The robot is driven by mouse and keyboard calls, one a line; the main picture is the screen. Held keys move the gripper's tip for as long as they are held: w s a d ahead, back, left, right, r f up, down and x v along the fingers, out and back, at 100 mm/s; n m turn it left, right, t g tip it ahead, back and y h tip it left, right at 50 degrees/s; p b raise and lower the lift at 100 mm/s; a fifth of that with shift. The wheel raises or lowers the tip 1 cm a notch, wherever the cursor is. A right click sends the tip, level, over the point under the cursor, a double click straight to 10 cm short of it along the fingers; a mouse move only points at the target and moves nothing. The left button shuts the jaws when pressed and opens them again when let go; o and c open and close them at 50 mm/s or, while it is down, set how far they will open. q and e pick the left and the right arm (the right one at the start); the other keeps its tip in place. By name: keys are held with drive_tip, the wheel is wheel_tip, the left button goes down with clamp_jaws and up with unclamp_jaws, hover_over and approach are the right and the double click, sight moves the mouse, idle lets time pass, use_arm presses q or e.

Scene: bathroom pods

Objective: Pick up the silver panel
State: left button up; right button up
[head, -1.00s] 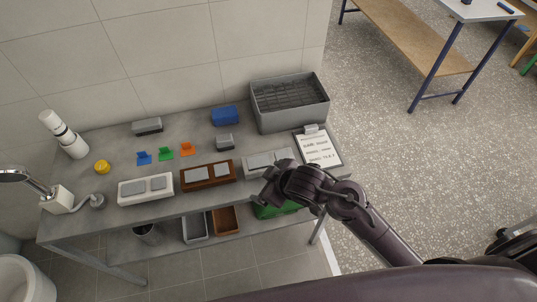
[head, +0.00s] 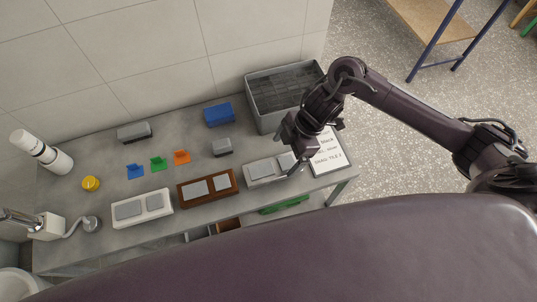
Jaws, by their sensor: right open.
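The silver panel (head: 262,171) lies flat near the front edge of the grey bench in the head view, at the right end of a row of panels. It is a pale grey plate with two lighter rectangular pieces on it. My right gripper (head: 298,158) is open and hangs over the right end of the panel, hiding part of that end. I cannot tell whether the fingers touch it. Nothing shows between the fingers. My left gripper is not in view.
A brown panel (head: 207,188) and a white panel (head: 142,208) lie to the left. Behind are a small grey block (head: 222,147), a blue box (head: 219,115) and a grey crate (head: 262,119). A clipboard (head: 327,158) lies right of my gripper.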

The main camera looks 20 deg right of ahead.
sight(274, 167)
drive_tip(key=shift+s+a+f+p, duration=0.25)
drive_tip(key=shift+s+a+f, duration=0.15)
drive_tip(key=shift+f, duration=0.1)
drive_tip(key=shift+s+a+f+p, duration=0.25)
drive_tip(key=shift+a+f, duration=0.1)
drive_tip(key=shift+f, duration=0.15)
drive_tip(key=f, duration=0.1)
drive_tip(key=a+f, duration=0.1)
drive_tip(key=w+f, duration=0.1)
drive_tip(key=f, duration=0.1)
drive_tip(key=shift+w+a+f+p, duration=0.1)
drive_tip(key=shift+a+p, duration=0.1)
drive_tip(key=shift+p, duration=0.2)
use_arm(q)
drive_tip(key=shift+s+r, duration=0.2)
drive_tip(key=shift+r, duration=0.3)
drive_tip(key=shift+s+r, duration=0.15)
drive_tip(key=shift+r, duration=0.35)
use_arm(e)
drive_tip(key=c, duration=1.2)
